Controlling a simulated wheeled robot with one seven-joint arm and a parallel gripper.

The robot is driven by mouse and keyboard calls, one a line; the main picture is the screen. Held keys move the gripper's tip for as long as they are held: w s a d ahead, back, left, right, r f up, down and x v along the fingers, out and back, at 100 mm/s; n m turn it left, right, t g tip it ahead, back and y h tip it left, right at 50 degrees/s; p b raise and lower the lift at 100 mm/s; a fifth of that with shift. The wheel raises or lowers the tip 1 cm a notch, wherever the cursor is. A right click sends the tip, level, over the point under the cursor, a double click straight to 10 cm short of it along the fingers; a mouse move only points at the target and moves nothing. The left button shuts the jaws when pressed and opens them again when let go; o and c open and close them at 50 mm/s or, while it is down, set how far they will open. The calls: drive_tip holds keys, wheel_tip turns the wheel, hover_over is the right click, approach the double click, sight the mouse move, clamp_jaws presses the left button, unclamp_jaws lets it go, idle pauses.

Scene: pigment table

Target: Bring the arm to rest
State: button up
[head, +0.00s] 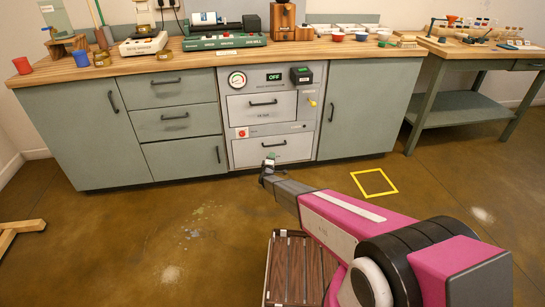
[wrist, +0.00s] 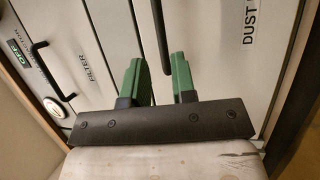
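My gripper (head: 269,163) is held out at the end of my magenta and grey arm, in front of the lowest drawer of the central unit (head: 258,152). In the wrist view, my gripper (wrist: 159,68) shows two green fingers standing apart with nothing held between them. The dark handle (wrist: 158,25) of a drawer front lies beyond the fingertips. I cannot tell how far the fingers are from it. The label "DUST" (wrist: 249,27) is to the right, and "FILTER" (wrist: 97,70) is to the left.
Grey cabinets with a wooden counter (head: 185,72) run along the back, holding cups, a scale and devices. A side table (head: 455,50) stands at the right. A yellow square outline (head: 374,183) marks the floor. A wooden stand (head: 20,228) is at the left.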

drive_tip(key=s+d+r+m+g+y, duration=0.5)
drive_tip(key=s+d+r+g, duration=0.3)
drive_tip(key=s+d+r, duration=0.55)
drive_tip(key=s+d+r+m+g+h, duration=0.1)
drive_tip(key=s+d+r+m+g, duration=0.2)
drive_tip(key=s, duration=0.8)
drive_tip(key=s+d+r+m+g, duration=0.4)
drive_tip(key=s+d, duration=0.4)
drive_tip(key=s, duration=0.3)
drive_tip(key=s+d+r+m+g+h, duration=0.1)
drive_tip(key=s+d+r+m+g, duration=0.2)
drive_tip(key=s+d+r, duration=0.3)
drive_tip(key=s+r+g, duration=0.1)
drive_tip(key=s, duration=0.4)
drive_tip(key=shift+s+r+m+g+h, duration=0.3)
drive_tip(key=shift+s+m+g, duration=0.05)
drive_tip(key=shift+m+g, duration=0.05)
